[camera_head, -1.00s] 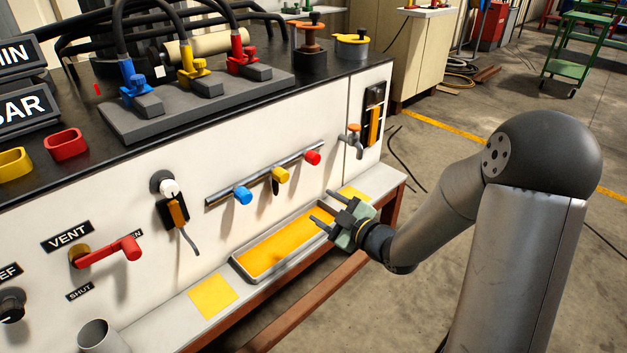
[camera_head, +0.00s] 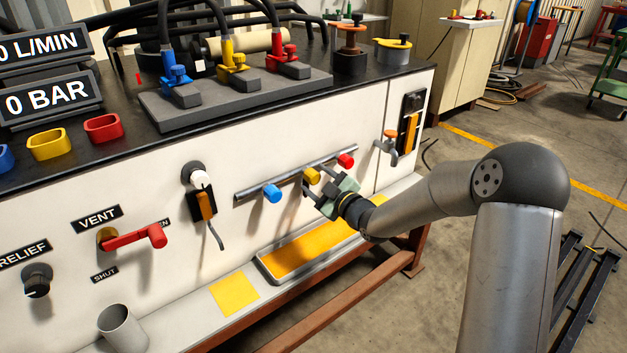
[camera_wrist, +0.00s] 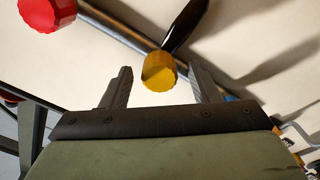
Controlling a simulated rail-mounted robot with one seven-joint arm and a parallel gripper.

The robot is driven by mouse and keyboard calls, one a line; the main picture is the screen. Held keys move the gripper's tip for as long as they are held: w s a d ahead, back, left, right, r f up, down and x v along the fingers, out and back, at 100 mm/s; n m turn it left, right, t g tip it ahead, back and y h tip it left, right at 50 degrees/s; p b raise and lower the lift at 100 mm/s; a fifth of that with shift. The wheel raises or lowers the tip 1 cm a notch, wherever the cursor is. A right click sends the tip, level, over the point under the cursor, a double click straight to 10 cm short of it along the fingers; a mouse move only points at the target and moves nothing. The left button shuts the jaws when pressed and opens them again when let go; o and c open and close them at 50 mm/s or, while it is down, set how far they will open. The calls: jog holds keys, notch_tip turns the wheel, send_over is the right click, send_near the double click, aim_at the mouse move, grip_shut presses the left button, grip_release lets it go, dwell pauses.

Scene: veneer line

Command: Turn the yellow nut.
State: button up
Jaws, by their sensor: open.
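The yellow nut (camera_head: 312,175) sits on a metal rail on the white panel front, between a blue nut (camera_head: 272,193) and a red nut (camera_head: 346,160). My gripper (camera_head: 316,184) is open, right in front of the yellow nut. In the wrist view the yellow nut (camera_wrist: 159,73) appears between the two spread fingers, with visible space on both sides. How far the fingertips are from it in depth, I cannot tell. A dark, slender part (camera_wrist: 185,27) extends from behind it. The red nut also shows at the upper left of the wrist view (camera_wrist: 47,12).
Below the rail, a shallow tray (camera_head: 264,274) with an orange bottom lies on the ledge. A small tap (camera_head: 389,146) is to the right of the rail. A red vent lever (camera_head: 135,238) is farther left.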

jog(key=shift+x, duration=1)
jog(key=c, duration=1)
jog(key=shift+o, duration=0.2)
jog(key=shift+m, duration=0.3)
jog(key=m+p, duration=0.1)
jog(key=m, duration=0.4)
jog(key=shift+r+m, duration=0.1)
jog(key=shift+m, duration=0.2)
jog(key=m+p, duration=0.2)
jog(key=m, duration=0.3)
jog(key=shift+m, duration=0.3)
